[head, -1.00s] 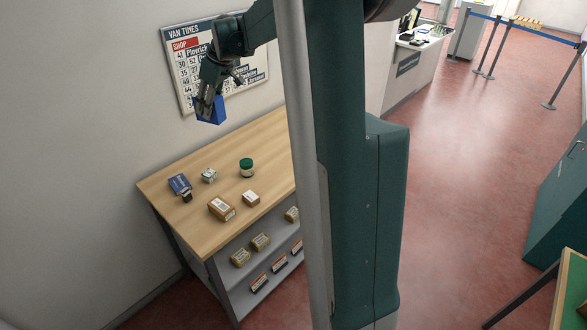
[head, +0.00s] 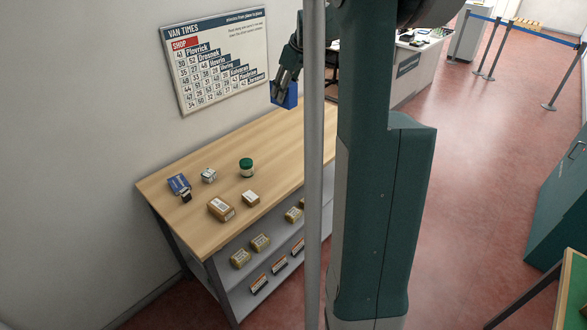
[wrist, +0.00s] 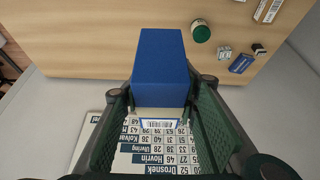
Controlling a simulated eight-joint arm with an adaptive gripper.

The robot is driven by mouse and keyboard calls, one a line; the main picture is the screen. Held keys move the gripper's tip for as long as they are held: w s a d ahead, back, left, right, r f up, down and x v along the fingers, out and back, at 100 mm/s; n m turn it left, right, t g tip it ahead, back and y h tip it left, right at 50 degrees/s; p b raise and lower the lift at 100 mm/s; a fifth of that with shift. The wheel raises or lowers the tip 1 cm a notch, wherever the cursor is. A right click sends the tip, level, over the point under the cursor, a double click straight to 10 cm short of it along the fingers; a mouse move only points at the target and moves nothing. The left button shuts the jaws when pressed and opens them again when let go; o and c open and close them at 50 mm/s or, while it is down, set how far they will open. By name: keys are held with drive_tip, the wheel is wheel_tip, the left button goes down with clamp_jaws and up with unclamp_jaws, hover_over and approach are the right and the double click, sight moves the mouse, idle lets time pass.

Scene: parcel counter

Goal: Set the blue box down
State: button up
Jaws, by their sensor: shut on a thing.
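The blue box (head: 286,96) is held in the air by my gripper (head: 284,82), above the far part of the wooden counter top (head: 215,170) in the head view. In the wrist view the blue box (wrist: 160,68) sits between the two green-padded fingers of my gripper (wrist: 160,112), with a white label on its near side. The counter top (wrist: 90,55) shows beyond and below it. Part of the far counter is hidden behind my column in the head view.
On the counter stand a green-lidded jar (head: 246,168), a blue packet (head: 179,184), a small white box (head: 209,175), a brown carton (head: 221,209) and a smaller carton (head: 250,198). The wall board (head: 215,60) hangs behind. The visible counter beyond the jar is clear.

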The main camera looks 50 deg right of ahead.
drive_tip(key=s+d+f, duration=0.1)
drive_tip(key=f, duration=1)
drive_tip(key=s+d+f, duration=0.1)
drive_tip(key=d+f, duration=0.1)
drive_tip(key=f, duration=0.9)
drive_tip(key=shift+f, duration=0.35)
drive_tip(key=shift+s, duration=0.1)
drive_tip(key=shift+d+f, duration=0.1)
drive_tip(key=shift+f, duration=3.05)
drive_tip(key=shift+f, duration=1.85)
drive_tip(key=shift+f+b, duration=0.15)
drive_tip(key=shift+b, duration=0.15)
